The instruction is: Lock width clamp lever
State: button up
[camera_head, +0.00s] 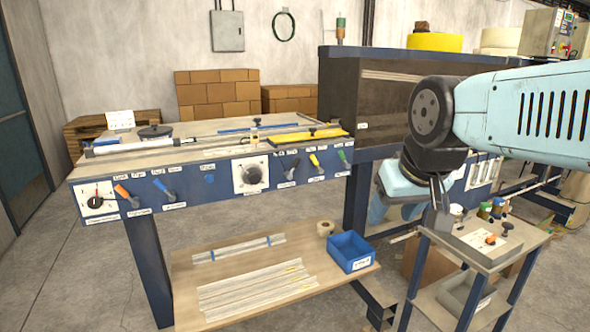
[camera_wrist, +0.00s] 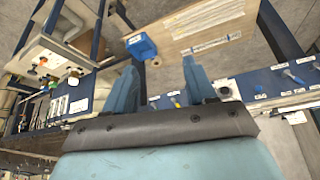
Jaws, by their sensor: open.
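The blue front panel (camera_head: 220,181) of the work table carries several small levers with labels too small to read, so I cannot tell which is the width clamp lever. An orange lever (camera_head: 122,191) and a blue-grey lever (camera_head: 161,186) are at its left. A dark lever (camera_head: 290,173), a yellow lever (camera_head: 314,160) and a green lever (camera_head: 342,157) are at its right. In the wrist view, my gripper (camera_wrist: 160,78) has its two blue fingers apart with nothing between them. A blue-handled lever (camera_wrist: 291,76) shows right of the fingers, apart from them.
A small cart (camera_head: 480,245) with jars stands at the front right. A blue bin (camera_head: 351,251) and strips lie on the table's lower shelf (camera_head: 235,310). A dark machine housing (camera_head: 362,105) rises behind my arm. The floor at the left front is clear.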

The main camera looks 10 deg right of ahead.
jog(key=shift+w+a+f, duration=0.15)
jog(key=shift+w+a, duration=0.05)
jog(key=shift+c, duration=0.7)
jog(key=w+a+f+g+y, duration=0.1)
jog(key=w+a, duration=0.1)
jog(key=w, duration=0.1)
jog(key=w+a+f+g+y, duration=0.1)
jog(key=w+a+y, duration=0.1)
jog(key=a, duration=0.1)
jog(key=w+a+f+m+g+y, duration=0.1)
jog(key=w+a+g+y, duration=0.1)
jog(key=w, duration=0.1)
jog(key=shift+w+a+f, duration=0.3)
jog(key=shift+w, duration=0.05)
grip_shut()
jog(key=w+a+f+m+y, duration=0.25)
jog(key=w+y, duration=0.45)
jog(key=w, duration=0.6)
jog(key=w+d+f+m+t+y, duration=0.1)
jog(key=w+d+f+m+t, duration=0.1)
jog(key=w, duration=0.5)
jog(key=w+d+f+m+t+y, duration=0.1)
jog(key=w+d+f+m+t, duration=0.2)
jog(key=w+d+m+t, duration=0.2)
jog(key=w+d+f+m+t+y, duration=0.1)
jog(key=w+d+f+m+t, duration=0.1)
jog(key=w+d+t, duration=0.4)
jog(key=w+m, duration=0.1)
jog(key=w, duration=0.2)
jog(key=shift+w+f, duration=0.25)
